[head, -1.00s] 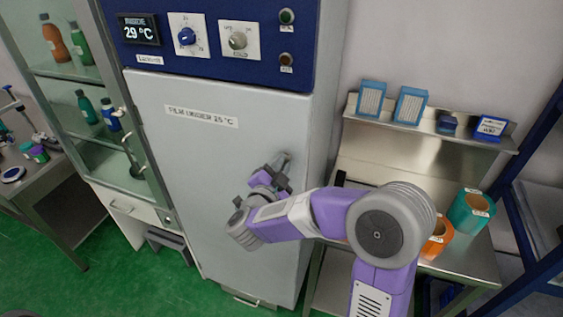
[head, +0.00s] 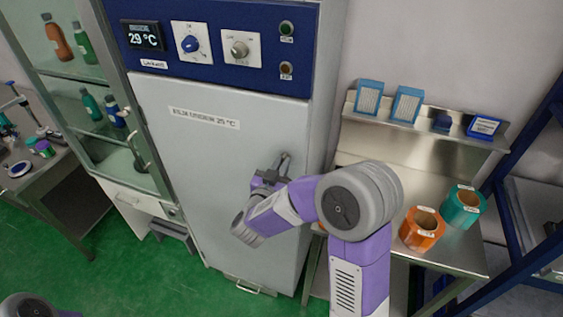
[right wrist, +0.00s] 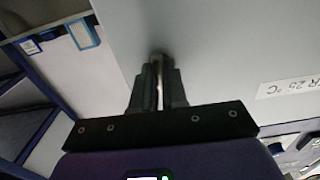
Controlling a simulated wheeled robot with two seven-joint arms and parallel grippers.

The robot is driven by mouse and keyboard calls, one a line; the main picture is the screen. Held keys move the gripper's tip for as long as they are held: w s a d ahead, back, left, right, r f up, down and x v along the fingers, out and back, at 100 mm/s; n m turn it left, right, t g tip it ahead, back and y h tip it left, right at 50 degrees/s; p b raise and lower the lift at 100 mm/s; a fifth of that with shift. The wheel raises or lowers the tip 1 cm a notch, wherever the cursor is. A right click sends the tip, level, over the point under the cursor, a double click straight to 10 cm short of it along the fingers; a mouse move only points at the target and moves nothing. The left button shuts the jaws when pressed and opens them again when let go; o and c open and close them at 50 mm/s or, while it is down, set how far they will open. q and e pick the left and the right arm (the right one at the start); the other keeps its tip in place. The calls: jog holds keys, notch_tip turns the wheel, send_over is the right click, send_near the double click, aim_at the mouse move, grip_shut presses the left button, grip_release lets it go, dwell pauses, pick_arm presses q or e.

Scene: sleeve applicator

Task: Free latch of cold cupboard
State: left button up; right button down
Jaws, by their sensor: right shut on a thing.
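A grey latch handle (head: 284,163) stands out near the door's right edge. My right gripper (head: 272,180) is at the latch, its fingers closed around it. In the right wrist view the right gripper (right wrist: 159,88) has the thin metal latch (right wrist: 160,75) between its two dark fingers. The door looks shut. Part of my left arm shows at the lower left; its gripper is out of view.
A glass-fronted cabinet (head: 95,110) with bottles stands left of the cupboard. Green floor lies clear in front.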

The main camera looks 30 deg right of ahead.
jog(key=shift+n, duration=0.3)
jog(key=c, duration=1.2)
grip_release()
jog(key=shift+o, duration=0.2)
jog(key=shift+a, duration=0.1)
jog(key=v, duration=0.7)
jog(key=shift+s+b, duration=0.25)
jog(key=shift+b, duration=0.1)
jog(key=shift+a, duration=0.1)
